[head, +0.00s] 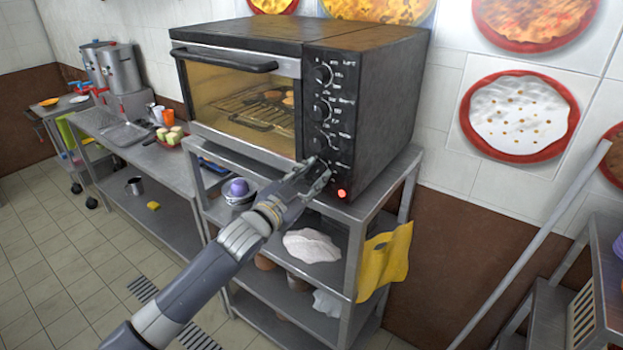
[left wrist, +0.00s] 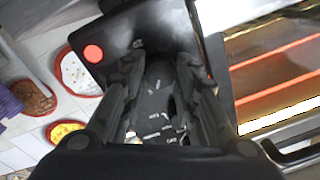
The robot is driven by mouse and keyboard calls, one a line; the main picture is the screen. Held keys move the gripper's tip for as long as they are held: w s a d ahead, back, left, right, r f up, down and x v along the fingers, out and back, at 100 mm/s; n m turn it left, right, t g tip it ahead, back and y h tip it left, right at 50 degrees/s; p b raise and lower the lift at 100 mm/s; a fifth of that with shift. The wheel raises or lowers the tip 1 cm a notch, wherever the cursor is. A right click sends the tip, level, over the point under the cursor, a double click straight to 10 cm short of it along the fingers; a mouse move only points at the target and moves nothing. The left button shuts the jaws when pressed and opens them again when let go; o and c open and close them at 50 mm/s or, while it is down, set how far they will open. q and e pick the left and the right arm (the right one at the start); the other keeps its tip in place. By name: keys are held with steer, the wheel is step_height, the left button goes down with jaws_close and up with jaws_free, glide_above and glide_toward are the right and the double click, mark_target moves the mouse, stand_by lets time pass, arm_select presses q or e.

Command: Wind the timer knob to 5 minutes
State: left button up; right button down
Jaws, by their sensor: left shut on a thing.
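The black toaster oven (head: 397,100) stands on a steel rack, with a column of knobs on its right-hand control panel. My left gripper (head: 318,176) is at the lowest part of this panel, with its fingers shut around the bottom knob, the timer knob. The fingers largely hide that knob in the head view. In the left wrist view, the fingers of the gripper (left wrist: 160,85) stand on either side of the dark knob (left wrist: 157,78), with white dial marks around it. I cannot read the knob's pointer. My right gripper is out of view.
A red lamp (head: 341,193) glows beside the gripper, low on the panel. The oven's glass door (head: 240,105) is shut, and orange heating bars (left wrist: 275,93) glow inside. A yellow cloth (head: 385,262) hangs from the rack. A pole (head: 530,245) leans at the right.

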arm_select(q)
steer(key=shift+m, duration=0.4)
steer(key=o, duration=1.1)
steer(key=shift+s+a, duration=0.1)
steer(key=shift+s+a+f, duration=0.1)
steer(key=shift+s+a, duration=0.05)
steer(key=shift+s, duration=0.1)
steer(key=v, duration=1.1)
steer(key=shift+a, duration=0.1)
